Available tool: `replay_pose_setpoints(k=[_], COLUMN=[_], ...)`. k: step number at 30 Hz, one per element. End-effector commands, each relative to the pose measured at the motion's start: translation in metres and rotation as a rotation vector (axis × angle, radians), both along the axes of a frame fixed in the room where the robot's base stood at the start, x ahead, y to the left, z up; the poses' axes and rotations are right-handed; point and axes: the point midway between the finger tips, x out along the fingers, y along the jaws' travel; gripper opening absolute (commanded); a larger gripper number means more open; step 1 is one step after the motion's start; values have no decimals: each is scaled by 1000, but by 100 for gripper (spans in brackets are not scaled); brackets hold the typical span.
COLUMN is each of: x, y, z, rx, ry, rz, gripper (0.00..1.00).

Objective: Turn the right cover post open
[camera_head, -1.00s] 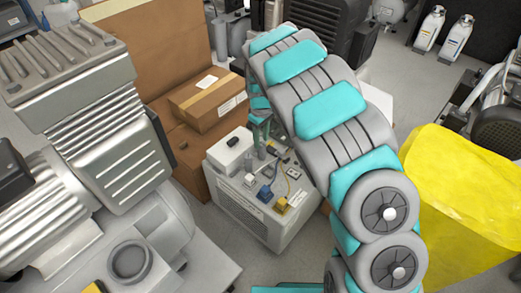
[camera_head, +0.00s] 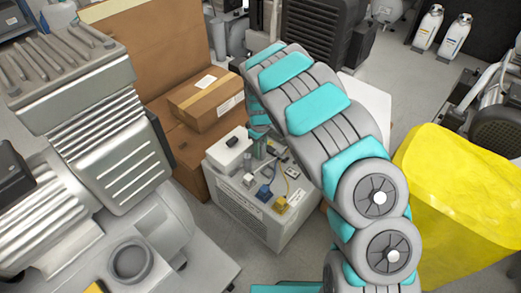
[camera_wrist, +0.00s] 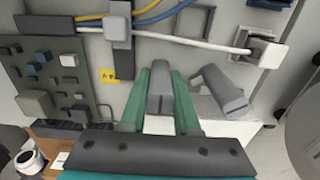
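My gripper (camera_wrist: 160,98) shows in the wrist view with two green fingers, one on each side of a grey post (camera_wrist: 160,88). The post stands between the fingers with little or no visible gap, and its lower end is hidden by my gripper. A second grey post (camera_wrist: 225,88) lies at a tilt just right of the right finger, apart from the first.
Blue, yellow and white cables (camera_wrist: 205,37) run above the posts in the wrist view. A panel of small blocks (camera_wrist: 57,80) is on the left. In the head view, a cardboard box (camera_head: 207,101) stands behind the unit and a yellow covered object (camera_head: 460,200) to the right.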

Motion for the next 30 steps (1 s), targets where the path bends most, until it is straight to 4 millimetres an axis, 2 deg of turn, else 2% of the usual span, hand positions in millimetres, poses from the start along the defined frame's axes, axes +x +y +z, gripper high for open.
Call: replay_pose_setpoints(k=[1,3,17,23,30], x=[0,0,0,0,1], y=[0,0,0,0,0], z=[0,0,0,-1,-1], rx=[0,0,0,-1,1], ry=[0,0,0,-1,-1], rz=[0,0,-21,-105,-298], gripper=[6,0,0,0,0])
